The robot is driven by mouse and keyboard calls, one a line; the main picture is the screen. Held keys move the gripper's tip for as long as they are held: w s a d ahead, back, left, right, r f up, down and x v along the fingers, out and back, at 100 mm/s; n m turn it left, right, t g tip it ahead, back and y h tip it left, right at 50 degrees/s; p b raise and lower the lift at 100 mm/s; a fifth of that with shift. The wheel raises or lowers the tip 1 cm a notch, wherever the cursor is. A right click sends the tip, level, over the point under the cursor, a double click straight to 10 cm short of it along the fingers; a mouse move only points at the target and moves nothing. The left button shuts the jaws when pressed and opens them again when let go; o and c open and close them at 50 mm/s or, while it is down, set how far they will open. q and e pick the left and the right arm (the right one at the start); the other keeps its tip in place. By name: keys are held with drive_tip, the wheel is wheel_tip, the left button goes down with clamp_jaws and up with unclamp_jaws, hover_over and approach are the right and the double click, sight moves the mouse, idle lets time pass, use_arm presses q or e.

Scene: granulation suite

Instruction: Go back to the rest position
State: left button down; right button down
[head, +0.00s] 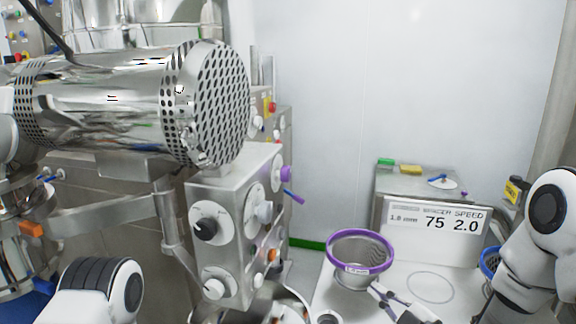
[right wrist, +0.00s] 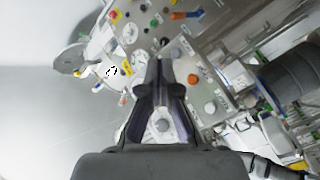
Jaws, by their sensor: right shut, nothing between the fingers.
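My right gripper (head: 378,292) shows at the bottom of the head view, its dark fingers pointing up and left in front of the purple-rimmed sieve (head: 360,249). In the right wrist view the gripper (right wrist: 157,68) is shut, with nothing between its fingertips. I cannot tell whether it touches the sieve. My right arm comes in from the right edge. Part of my left arm shows at the lower left, but its gripper is out of view.
A steel control box (head: 230,225) with knobs stands left of the sieve, below a large perforated steel drum (head: 210,100). A display panel (head: 433,222) reading 75 and 2.0 stands behind the white worktop (head: 400,287). A blue-rimmed item (head: 488,262) sits beside my right arm.

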drive_tip(key=s+f+m+g+h, duration=0.25)
drive_tip(key=s+f, duration=0.35)
drive_tip(key=f, duration=0.6)
drive_tip(key=s+f+m+g+h, duration=0.2)
drive_tip(key=s+f+g, duration=0.2)
drive_tip(key=s+f, duration=0.5)
drive_tip(key=s+d+f+m+g+h, duration=0.2)
drive_tip(key=s+f+m+g, duration=0.2)
drive_tip(key=s, duration=0.5)
drive_tip(key=s+d+f+m+g+h, duration=0.2)
drive_tip(key=s+f+m+g, duration=0.3)
drive_tip(key=s, duration=0.4)
drive_tip(key=shift+d+f+m, duration=0.65)
drive_tip(key=shift+d+m, duration=0.05)
drive_tip(key=shift+m, duration=0.45)
